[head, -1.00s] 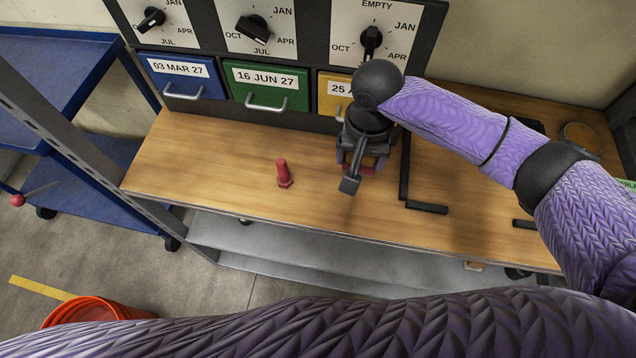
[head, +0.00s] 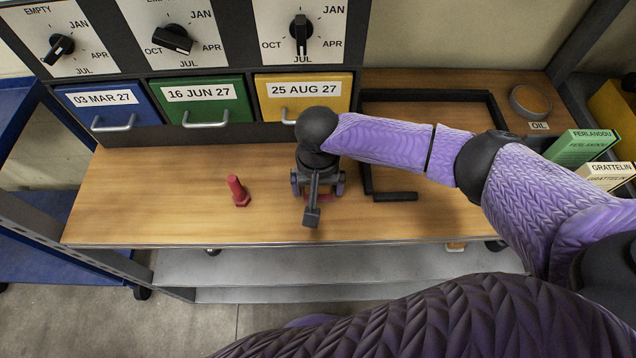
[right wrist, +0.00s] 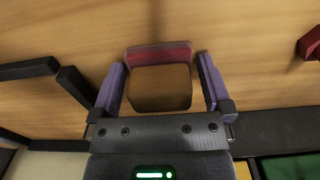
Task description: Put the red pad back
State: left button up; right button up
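A red pad (right wrist: 160,55) shows in the right wrist view as a red band along the far edge of a dark brownish square area, close to the bench top. In the head view only a small red part of it (head: 320,197) shows under my right gripper; the rest is hidden. My right gripper (head: 318,185) points down over the bench. Its purple fingers, also in the right wrist view (right wrist: 160,75), stand apart on either side of the pad, with what looks like a small gap. My left gripper is not in view.
A black angled frame (head: 395,196) lies to the right. Blue (head: 110,110), green (head: 205,108) and yellow (head: 300,100) drawers are behind. The bench's left part is clear.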

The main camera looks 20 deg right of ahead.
notch_tip(320, 180, up, 11)
jog(key=p, duration=0.5)
jog(key=shift+r, duration=0.2)
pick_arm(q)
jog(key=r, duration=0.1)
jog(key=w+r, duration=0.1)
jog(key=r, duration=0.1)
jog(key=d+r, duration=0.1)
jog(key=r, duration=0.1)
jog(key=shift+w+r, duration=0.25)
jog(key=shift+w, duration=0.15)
pick_arm(e)
jog(key=shift+r, duration=0.45)
